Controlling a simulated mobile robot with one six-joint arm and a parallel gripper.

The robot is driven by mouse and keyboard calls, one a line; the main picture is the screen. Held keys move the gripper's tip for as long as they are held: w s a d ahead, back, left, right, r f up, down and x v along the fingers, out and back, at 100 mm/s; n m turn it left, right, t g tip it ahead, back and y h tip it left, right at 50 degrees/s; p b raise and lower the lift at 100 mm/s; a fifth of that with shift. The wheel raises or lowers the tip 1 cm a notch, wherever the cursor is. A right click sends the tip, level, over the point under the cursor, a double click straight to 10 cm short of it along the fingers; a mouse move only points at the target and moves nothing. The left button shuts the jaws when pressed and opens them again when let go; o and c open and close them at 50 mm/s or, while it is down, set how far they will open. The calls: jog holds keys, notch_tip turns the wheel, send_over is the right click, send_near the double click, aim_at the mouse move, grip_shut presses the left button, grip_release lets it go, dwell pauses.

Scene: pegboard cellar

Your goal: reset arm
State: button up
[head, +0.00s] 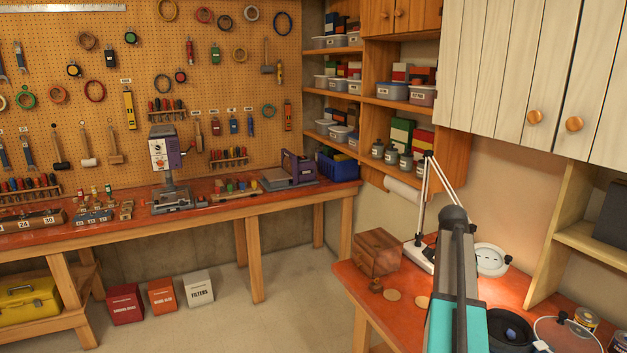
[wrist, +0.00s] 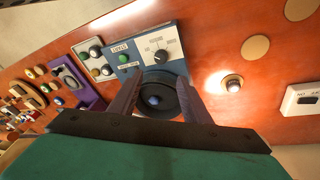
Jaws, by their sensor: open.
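My gripper (wrist: 158,88) shows in the wrist view with its two dark fingers spread apart and nothing held between them. Beyond the fingertips is a blue panel (wrist: 133,56) with a dial, a green button and a small label. A black round part with a bluish centre (wrist: 154,100) appears between the fingers. I cannot tell how far below them it lies. In the head view my teal and dark grey arm (head: 456,260) reaches over the right bench; the gripper's fingers cannot be made out there.
White cabinets (head: 545,75) hang above. Floor between the benches (head: 290,300) is clear.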

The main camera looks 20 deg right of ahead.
jog(key=w+a+f+n+t, duration=0.1)
jog(key=w+a+f+n, duration=0.6)
jog(key=a, duration=0.5)
jog(key=w+a+f+n+t, duration=0.1)
jog(key=w+a+f+n, duration=0.25)
jog(key=a+f, duration=0.75)
jog(key=s+a+f+n+y, duration=0.15)
jog(key=a+f+n, duration=0.25)
jog(key=a, duration=0.5)
jog(key=s+a+f+n, duration=0.2)
jog(key=a+f+n, duration=0.2)
jog(key=a, duration=0.5)
jog(key=s+a+f+n+y, duration=0.1)
jog(key=a+f+n, duration=0.3)
jog(key=a, duration=0.6)
jog(key=s+f+g+b, duration=0.2)
jog(key=s+f+b, duration=0.4)
jog(key=s+f, duration=0.7)
jog(key=s+f+g+b, duration=0.3)
jog(key=s+f+b, duration=0.3)
jog(key=s+f, duration=0.7)
notch_tip(320, 180, down, 5)
jog(key=shift+r+b, duration=0.15)
jog(key=shift+b, duration=0.25)
jog(key=shift+d+h, duration=0.15)
jog(key=shift+h, duration=0.1)
